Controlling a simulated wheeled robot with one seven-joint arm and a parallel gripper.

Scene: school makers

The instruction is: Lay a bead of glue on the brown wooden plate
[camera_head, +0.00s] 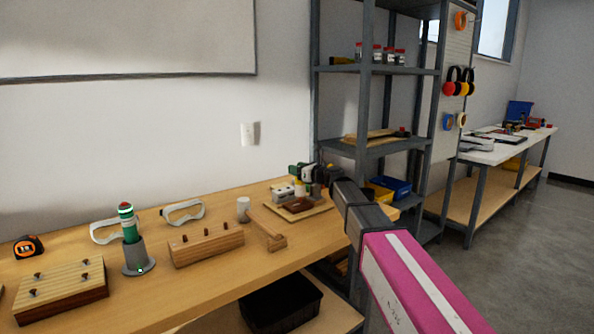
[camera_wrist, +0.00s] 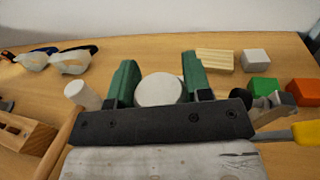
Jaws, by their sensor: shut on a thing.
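My gripper (camera_head: 314,178) is over the far right part of the workbench, with dark links and green fingers. In the wrist view its green fingers (camera_wrist: 158,88) are shut on a white round-ended thing (camera_wrist: 158,91), seen end-on; I cannot tell from its shape whether it is a glue bottle. A small brown wooden plate (camera_head: 298,205) appears to lie on a pale board (camera_head: 313,211) just below and left of my gripper. The plate does not show clearly in the wrist view, where my gripper covers the middle. No glue bead can be made out.
Left of the board are a wooden mallet (camera_head: 268,230), a white cylinder (camera_head: 243,206), a pegged block (camera_head: 207,246) and a green tool in a grey stand (camera_head: 138,265). Green (camera_wrist: 264,86) and orange (camera_wrist: 303,92) blocks lie close on the right. A shelf rack (camera_head: 366,140) stands behind.

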